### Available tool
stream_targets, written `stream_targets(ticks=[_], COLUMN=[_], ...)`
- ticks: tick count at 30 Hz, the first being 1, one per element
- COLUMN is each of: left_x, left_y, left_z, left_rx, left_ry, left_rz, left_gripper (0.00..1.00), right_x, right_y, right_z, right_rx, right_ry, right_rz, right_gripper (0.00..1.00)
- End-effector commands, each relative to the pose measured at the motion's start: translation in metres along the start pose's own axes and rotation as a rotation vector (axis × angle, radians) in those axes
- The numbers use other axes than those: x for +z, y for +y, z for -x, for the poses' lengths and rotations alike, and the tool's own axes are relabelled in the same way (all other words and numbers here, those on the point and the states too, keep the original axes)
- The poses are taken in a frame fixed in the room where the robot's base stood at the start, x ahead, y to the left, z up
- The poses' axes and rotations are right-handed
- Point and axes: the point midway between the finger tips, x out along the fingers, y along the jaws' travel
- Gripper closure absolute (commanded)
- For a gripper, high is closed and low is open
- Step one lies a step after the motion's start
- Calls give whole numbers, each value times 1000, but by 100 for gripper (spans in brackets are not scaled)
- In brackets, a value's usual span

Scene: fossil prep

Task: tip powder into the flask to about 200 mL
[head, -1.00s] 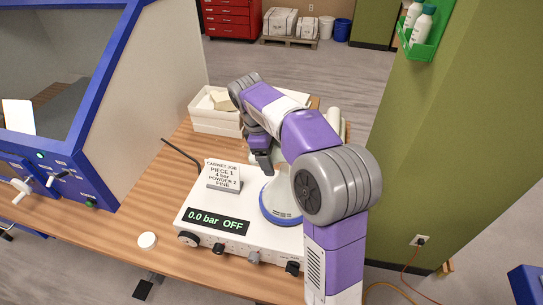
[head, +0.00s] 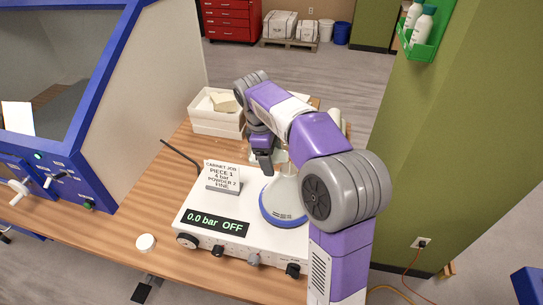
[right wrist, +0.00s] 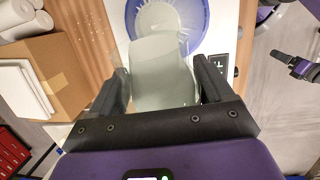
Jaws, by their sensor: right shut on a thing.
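The flask (head: 284,205) is a pale cone with a blue band at its base, standing on the white control unit (head: 190,218). My right gripper (head: 264,165) is at the flask's top. In the right wrist view, my right gripper (right wrist: 165,85) is shut on a pale grey-green bottle (right wrist: 163,75), held over the round blue-rimmed flask base (right wrist: 135,15). The bottle's mouth and the powder level in the flask are hard to make out. A dark gripper, probably my left (right wrist: 302,68), shows at the right edge of the right wrist view; its jaw state is unclear.
A sign (head: 222,176) stands on the unit, whose display reads 0.0 bar OFF. A white bin (head: 216,118) is behind, and a blue cabinet (head: 95,100) is at left. Pale specks lie near a cardboard box (right wrist: 70,75).

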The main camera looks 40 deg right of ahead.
Motion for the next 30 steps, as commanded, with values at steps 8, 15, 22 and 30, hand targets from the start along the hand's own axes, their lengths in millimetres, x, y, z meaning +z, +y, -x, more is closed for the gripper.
stream_targets(ticks=[8, 15, 22, 30], left_x=[0, 0, 0, 0], left_y=[-1, -2, -3, -4], left_z=[-4, -6, -9, -12], left_rx=[0, 0, 0, 0], left_ry=[0, 0, 0, 0], left_rz=[0, 0, 0, 0], left_gripper=[0, 0, 0, 0], right_x=[0, 0, 1, 1], right_y=[0, 0, 0, 0], right_z=[0, 0, 1, 1], right_rx=[1, 1, 1, 1], right_ry=[18, 32, 47, 64], right_rz=[-2, -3, -4, -5], right_gripper=[93, 93, 93, 93])
